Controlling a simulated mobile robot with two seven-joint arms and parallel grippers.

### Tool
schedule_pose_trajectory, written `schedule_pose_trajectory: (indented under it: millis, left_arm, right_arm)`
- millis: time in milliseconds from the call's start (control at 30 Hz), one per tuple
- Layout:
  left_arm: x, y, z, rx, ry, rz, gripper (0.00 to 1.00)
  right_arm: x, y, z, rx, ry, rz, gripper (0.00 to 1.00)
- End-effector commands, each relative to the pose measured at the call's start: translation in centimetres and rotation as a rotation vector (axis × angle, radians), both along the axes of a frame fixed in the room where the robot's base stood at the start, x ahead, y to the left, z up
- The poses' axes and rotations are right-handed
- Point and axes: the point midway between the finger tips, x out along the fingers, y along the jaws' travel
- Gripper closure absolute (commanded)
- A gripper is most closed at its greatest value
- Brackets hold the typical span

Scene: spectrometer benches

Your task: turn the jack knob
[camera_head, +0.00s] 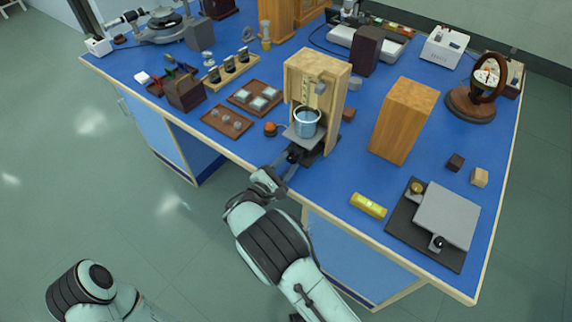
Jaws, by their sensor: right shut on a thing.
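A small lab jack with a grey top plate (292,133) stands at the front edge of the blue bench, inside a wooden frame (333,103). A blue beaker (307,122) sits upright on the plate. The jack's black knob (294,154) faces the bench front. My right gripper (289,161) reaches in from below and is shut on the knob, partly covering it. My left arm shows only at the lower left; its gripper is out of view.
A wooden block (402,120) stands to the right. A yellow level (368,205) and another grey-topped jack (448,214) lie at the front right. Floor left of the bench is clear.

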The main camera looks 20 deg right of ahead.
Motion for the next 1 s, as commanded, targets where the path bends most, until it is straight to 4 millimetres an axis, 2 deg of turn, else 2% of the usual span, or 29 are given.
schedule_pose_trajectory:
  millis: [167,200,267,767,867,1000]
  left_arm:
    - [0.0,0.0,0.0,0.0,0.0,0.0,0.57]
    - [0.0,0.0,0.0,0.0,0.0,0.0,0.57]
    - [0.0,0.0,0.0,0.0,0.0,0.0,0.57]
    - [0.1,0.0,0.3,0.0,-0.001,0.0,0.57]
    - [0.2,0.0,1.1,0.0,-0.003,0.0,0.57]
    - [0.8,0.0,3.2,0.001,-0.011,0.0,0.57]
  right_arm:
    - [0.0,0.1,0.0,0.001,0.001,0.001,0.93]
    - [0.0,0.1,0.0,0.001,0.002,0.001,0.56]
    - [0.0,0.1,0.0,0.001,0.002,0.001,0.37]
    - [-0.1,0.0,-0.2,-0.01,0.02,-0.001,0.37]
    - [-0.1,-0.1,-0.1,-0.046,0.066,-0.002,0.37]
    - [0.0,-0.1,0.3,-0.141,0.187,-0.002,0.37]
